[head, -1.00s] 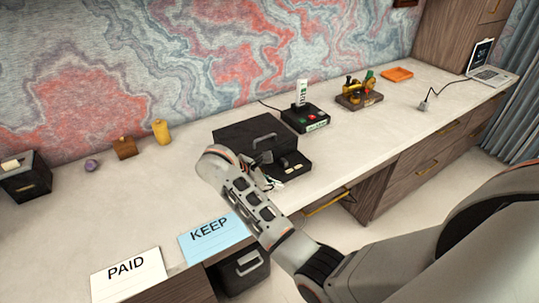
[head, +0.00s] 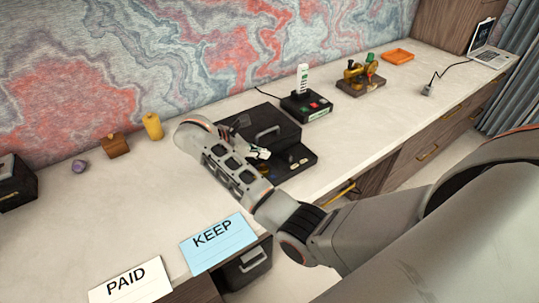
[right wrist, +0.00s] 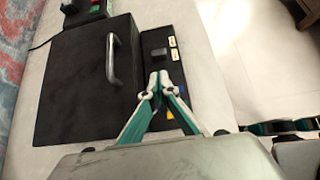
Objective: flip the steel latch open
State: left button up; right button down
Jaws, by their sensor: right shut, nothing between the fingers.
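A black box (head: 252,126) with a grey metal handle (head: 267,132) on its lid stands on the desk. A black strip (head: 298,166) with small labels runs along its front. My right gripper (head: 262,153) is over the strip, beside the box's front edge. In the right wrist view its fingertips (right wrist: 160,82) are together and empty, over the strip (right wrist: 154,40) and just below a dark raised block (right wrist: 159,54). I cannot clearly make out a steel latch; the fingers hide part of the strip. My left gripper is not in view.
A black device with coloured buttons (head: 306,106) stands behind the box to the right. Further right are a brass model (head: 360,76), an orange tray (head: 398,56) and a laptop (head: 492,58). KEEP (head: 220,246) and PAID (head: 130,285) cards lie front left.

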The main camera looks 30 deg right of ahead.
aim_at(286, 160)
jog(key=x, duration=0.8)
jog(key=shift+d, duration=0.1)
jog(key=shift+d+f, duration=0.3)
jog(key=shift+f, duration=0.05)
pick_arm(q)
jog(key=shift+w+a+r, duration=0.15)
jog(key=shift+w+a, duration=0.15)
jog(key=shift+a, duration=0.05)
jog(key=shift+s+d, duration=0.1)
